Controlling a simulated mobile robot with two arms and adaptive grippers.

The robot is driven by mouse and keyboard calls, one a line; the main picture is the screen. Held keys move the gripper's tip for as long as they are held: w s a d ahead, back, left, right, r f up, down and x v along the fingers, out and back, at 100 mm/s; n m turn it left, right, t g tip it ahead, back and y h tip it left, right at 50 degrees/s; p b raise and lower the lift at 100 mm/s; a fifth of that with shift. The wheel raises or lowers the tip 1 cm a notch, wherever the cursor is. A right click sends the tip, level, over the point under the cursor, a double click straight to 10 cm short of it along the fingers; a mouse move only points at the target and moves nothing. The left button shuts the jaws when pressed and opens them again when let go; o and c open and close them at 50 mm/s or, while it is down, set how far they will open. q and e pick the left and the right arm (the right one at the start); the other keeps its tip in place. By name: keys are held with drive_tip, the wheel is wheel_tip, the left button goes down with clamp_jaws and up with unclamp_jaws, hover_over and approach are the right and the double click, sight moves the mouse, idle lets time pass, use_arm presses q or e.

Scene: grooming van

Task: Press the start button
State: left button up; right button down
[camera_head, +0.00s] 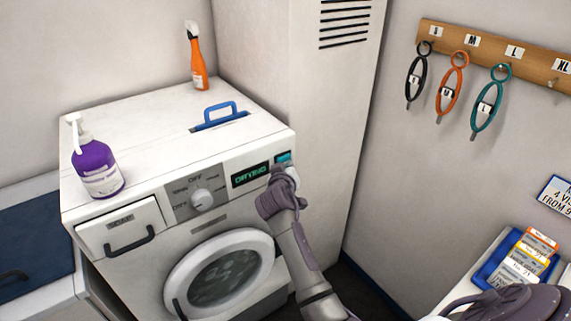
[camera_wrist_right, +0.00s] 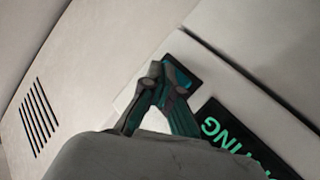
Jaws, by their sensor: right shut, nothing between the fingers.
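The start button (camera_head: 284,157) is a teal block at the right end of the washing machine's front panel; it also shows in the wrist view (camera_wrist_right: 179,73). My right gripper (camera_head: 279,171) is shut and empty, with its fingertips at the lower edge of the button. In the wrist view the fingertips (camera_wrist_right: 163,80) overlap the button's dark surround; I cannot tell whether they touch it. The display (camera_head: 250,174) left of the button glows green and seems to read "DRYING". The machine (camera_head: 150,130) is white with a round door. My left gripper is not in view.
A purple pump bottle (camera_head: 97,165), an orange spray bottle (camera_head: 197,62) and a blue handle (camera_head: 221,115) are on the machine top. A dial (camera_head: 202,199) sits left of the display. A tall vented cabinet (camera_head: 325,95) stands close on the right. Several loops hang on a wall rack (camera_head: 495,53).

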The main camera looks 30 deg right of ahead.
drive_tip(key=shift+w, duration=0.15)
drive_tip(key=shift+r, duration=0.1)
idle(0.3)
drive_tip(key=shift+s+p, duration=0.45)
drive_tip(key=shift+s, duration=0.5)
drive_tip(key=s+p, duration=0.2)
drive_tip(key=s, duration=0.3)
drive_tip(key=shift+d, duration=0.2)
idle(1.1)
